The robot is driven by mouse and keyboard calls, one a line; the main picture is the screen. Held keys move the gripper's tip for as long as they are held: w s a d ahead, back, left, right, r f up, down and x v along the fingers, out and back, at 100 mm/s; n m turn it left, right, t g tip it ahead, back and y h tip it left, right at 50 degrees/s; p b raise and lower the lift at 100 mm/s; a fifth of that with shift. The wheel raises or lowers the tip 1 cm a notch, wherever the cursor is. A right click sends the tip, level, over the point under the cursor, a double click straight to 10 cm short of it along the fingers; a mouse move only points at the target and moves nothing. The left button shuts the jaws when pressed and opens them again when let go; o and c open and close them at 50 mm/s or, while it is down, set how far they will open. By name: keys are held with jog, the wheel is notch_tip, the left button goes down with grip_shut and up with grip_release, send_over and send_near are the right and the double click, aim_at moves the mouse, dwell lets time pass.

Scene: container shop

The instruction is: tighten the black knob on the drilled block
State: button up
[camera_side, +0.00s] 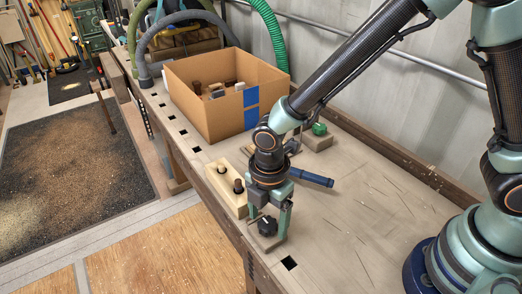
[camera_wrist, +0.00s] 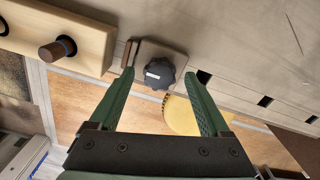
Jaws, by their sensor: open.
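The black knob (camera_wrist: 160,73) has a lobed rim and a small white mark, and sits on a small wooden block (camera_wrist: 147,49). In the side view the knob (camera_side: 267,226) and its block (camera_side: 265,243) are near the bench's front edge. My gripper (camera_wrist: 158,77) points down with its green fingers open, one on each side of the knob in the wrist view. There is a gap between each finger and the knob. In the side view my gripper (camera_side: 267,225) is over the block, and a finger partly hides the knob. I cannot tell the exact fingertip height.
A pale wooden block with dark pegs (camera_side: 221,187) lies close beside my gripper; it also shows in the wrist view (camera_wrist: 93,42). A cardboard box (camera_side: 205,112) and a green knob (camera_side: 319,129) are farther back. The bench's right part is clear.

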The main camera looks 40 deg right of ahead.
jog(key=shift+f, duration=0.15)
grip_shut()
